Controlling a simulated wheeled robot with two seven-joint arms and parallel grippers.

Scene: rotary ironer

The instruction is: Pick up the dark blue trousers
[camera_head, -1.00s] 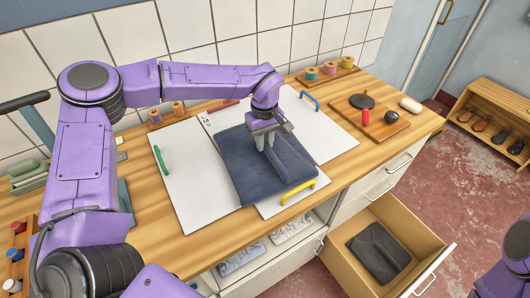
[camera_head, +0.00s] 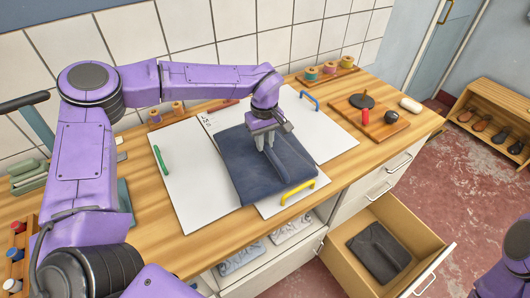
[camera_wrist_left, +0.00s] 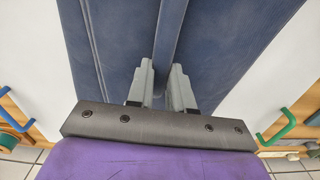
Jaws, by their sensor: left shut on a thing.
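The dark blue trousers (camera_head: 250,172) lie folded flat on the white boards on the wooden worktop. They fill most of the left wrist view (camera_wrist_left: 215,50). My left gripper (camera_head: 271,148) points down onto the middle of the trousers. In the left wrist view its fingers (camera_wrist_left: 162,85) are close together on a raised ridge of the dark blue cloth. The trousers still rest on the boards. Of my right arm only a purple part shows at the lower right edge; its gripper is out of view.
White boards (camera_head: 180,185) carry green (camera_head: 160,163), blue (camera_head: 310,99) and yellow (camera_head: 298,192) handles. An open drawer (camera_head: 340,262) at the lower right holds a dark folded garment (camera_head: 378,252). A small wooden board (camera_head: 385,130) with a red-handled item stands at the back right.

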